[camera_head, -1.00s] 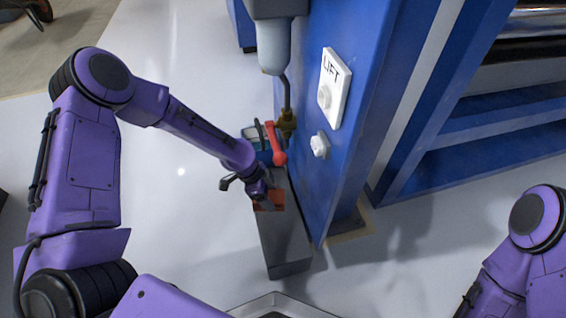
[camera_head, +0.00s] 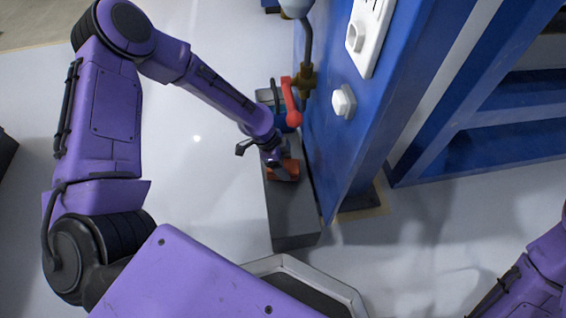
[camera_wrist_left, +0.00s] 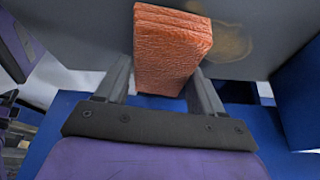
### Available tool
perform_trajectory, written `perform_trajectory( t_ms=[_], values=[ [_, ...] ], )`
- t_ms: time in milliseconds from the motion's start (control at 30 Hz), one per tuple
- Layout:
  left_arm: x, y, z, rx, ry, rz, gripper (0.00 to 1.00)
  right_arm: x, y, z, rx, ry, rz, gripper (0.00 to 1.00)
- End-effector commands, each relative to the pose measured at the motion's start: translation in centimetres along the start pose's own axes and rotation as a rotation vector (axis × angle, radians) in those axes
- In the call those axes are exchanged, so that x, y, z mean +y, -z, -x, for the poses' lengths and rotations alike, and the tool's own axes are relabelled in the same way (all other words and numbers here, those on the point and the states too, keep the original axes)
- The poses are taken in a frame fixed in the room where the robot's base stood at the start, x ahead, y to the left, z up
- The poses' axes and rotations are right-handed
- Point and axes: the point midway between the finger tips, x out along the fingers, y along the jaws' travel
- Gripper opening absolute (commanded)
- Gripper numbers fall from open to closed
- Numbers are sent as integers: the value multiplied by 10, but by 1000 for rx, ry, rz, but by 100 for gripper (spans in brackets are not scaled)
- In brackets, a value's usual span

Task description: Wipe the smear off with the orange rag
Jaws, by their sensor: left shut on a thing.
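The orange rag (camera_head: 287,170) is a thick folded pad on the long dark grey ledge (camera_head: 292,218). My left gripper (camera_head: 275,157) is shut on it and holds it at the ledge. In the left wrist view the rag (camera_wrist_left: 172,45) sits between the two fingers of the left gripper (camera_wrist_left: 163,78). The smear (camera_wrist_left: 232,42) is a brownish, ring-like stain on the grey surface, just right of the rag in that view. The rag may cover part of it. I cannot make out the smear in the head view. My right gripper is out of view.
A blue machine wall (camera_head: 355,120) rises along the right of the ledge, with a white button plate (camera_head: 369,35) and a white knob (camera_head: 343,101). A red-handled part (camera_head: 290,100) stands at the ledge's far end. The pale floor (camera_head: 200,220) to the left is clear.

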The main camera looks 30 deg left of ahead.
Motion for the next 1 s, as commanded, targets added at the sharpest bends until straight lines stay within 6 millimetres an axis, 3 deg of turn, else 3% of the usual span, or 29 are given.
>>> perform_trajectory(
  t_ms=[1000],
  values=[
    [-1,-2,-8,0,0,-1,34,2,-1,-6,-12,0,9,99]
  ],
)
